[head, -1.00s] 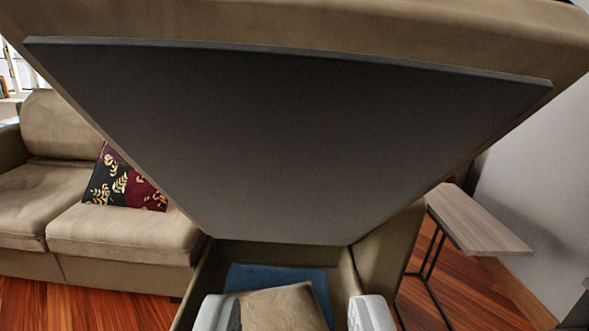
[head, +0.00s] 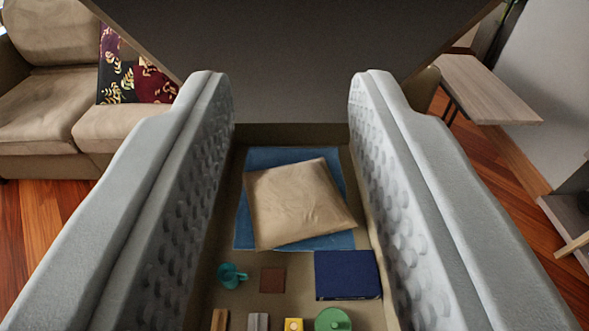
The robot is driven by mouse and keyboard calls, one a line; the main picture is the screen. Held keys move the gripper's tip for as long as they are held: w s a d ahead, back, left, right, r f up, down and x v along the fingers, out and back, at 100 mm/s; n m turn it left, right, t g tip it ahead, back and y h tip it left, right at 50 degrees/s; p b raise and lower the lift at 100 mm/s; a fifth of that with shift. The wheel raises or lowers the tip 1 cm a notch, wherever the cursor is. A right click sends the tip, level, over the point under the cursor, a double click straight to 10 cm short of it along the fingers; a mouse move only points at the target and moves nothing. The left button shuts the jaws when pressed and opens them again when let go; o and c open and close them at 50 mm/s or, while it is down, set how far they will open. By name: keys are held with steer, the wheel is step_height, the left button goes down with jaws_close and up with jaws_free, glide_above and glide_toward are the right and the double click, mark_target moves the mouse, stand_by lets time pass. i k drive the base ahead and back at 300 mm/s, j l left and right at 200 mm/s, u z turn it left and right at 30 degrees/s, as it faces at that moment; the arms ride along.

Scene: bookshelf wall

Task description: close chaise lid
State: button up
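The chaise lid (head: 290,65) is raised, its dark underside slanting across the top of the head view. The open chaise storage box (head: 290,133) lies below it. My gripper (head: 290,90) is open, its two grey fingers wide apart over the box, with nothing between them. The fingertips reach toward the lower part of the lid's underside; I cannot tell whether they touch it. The lid's upper edge is out of view.
In the box lie a beige cushion (head: 297,203) on a blue cloth (head: 243,228), a dark blue box (head: 347,275), a teal cup (head: 231,277) and several small items. A sofa (head: 45,110) stands left, a side table (head: 485,90) right.

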mark_target(283, 61)
steer(key=j+z, duration=0.2)
steer(key=j, duration=2.8)
steer(key=i+j, duration=0.2)
steer(key=j, duration=0.15)
steer(key=i+j+z, duration=0.1)
steer(key=j, duration=0.3)
steer(key=i+j, duration=0.25)
steer(key=i+j+z, duration=0.1)
steer(key=j, duration=0.4)
steer(key=i+z, duration=0.1)
steer(key=i, duration=0.75)
steer(key=i+l, duration=0.3)
steer(key=l, duration=0.15)
